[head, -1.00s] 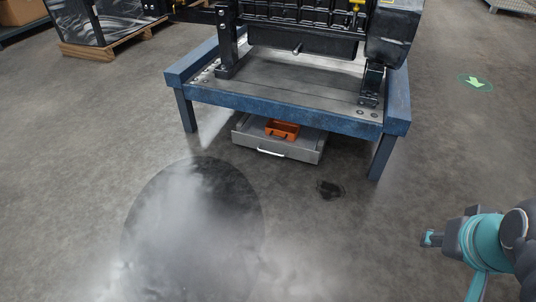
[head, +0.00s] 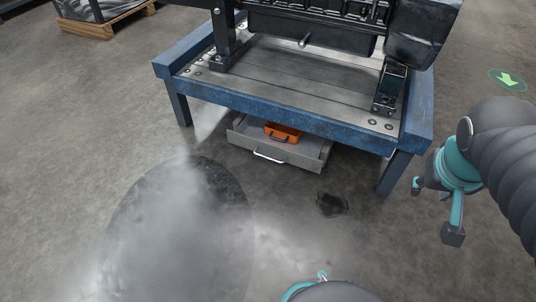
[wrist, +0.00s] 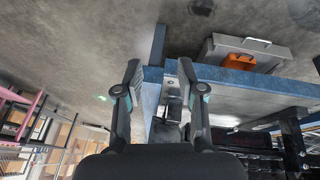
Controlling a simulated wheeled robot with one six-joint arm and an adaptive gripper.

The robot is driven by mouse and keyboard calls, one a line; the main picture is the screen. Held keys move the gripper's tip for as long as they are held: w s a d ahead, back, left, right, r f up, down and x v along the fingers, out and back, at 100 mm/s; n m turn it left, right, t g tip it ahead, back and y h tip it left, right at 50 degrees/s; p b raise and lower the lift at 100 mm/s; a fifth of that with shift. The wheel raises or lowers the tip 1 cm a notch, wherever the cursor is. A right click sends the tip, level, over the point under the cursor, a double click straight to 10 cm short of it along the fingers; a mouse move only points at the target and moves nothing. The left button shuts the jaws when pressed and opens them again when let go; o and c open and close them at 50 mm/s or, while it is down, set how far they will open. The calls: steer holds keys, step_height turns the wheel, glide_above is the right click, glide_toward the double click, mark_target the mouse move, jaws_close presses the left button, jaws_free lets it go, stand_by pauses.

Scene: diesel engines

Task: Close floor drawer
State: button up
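The grey floor drawer (head: 309,160) sits low under the blue engine stand (head: 262,112), pulled out so its inside shows. A light bar handle (head: 268,157) is on its front. An orange box (head: 283,132) lies in it. The drawer's rear is hidden under the stand. In the wrist view the drawer (wrist: 281,50) appears upside down at upper right. My gripper (head: 435,211) is at the right in the head view, beside the stand's front right leg, apart from the drawer. Its fingers (wrist: 160,72) are spread and empty in the wrist view.
The stand's right leg (head: 394,172) is between my gripper and the drawer in the head view. A dark stain (head: 331,204) marks the floor before the drawer. The floor in front is clear. A wooden pallet (head: 100,25) is at upper left.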

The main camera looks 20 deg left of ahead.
steer(key=w+a+f+n+h, duration=0.2)
steer(key=w+a+f, duration=0.2)
steer(key=w, duration=0.4)
steer(key=w+a+f+n+h, duration=0.1)
steer(key=w+a+f+h, duration=0.2)
steer(key=w, duration=0.4)
steer(key=w+a+f+n+h, duration=0.2)
steer(key=w+a+f, duration=0.2)
steer(key=w, duration=0.4)
steer(key=w+a+f+n+t, duration=0.2)
steer(key=w+a+f+t, duration=0.1)
steer(key=w+a+f, duration=0.4)
steer(key=n+t+y+b, duration=0.2)
steer(key=n+t+y, duration=0.55)
steer(key=n, duration=0.25)
glide_toward(266, 157)
steer(key=shift+t, duration=0.45)
steer(key=x, duration=0.7)
steer(key=f+x, duration=0.1)
steer(key=x, duration=0.2)
steer(key=shift+w+a+f, duration=0.15)
steer(key=shift+w+f, duration=0.05)
steer(key=shift+c, duration=0.2)
jaws_close()
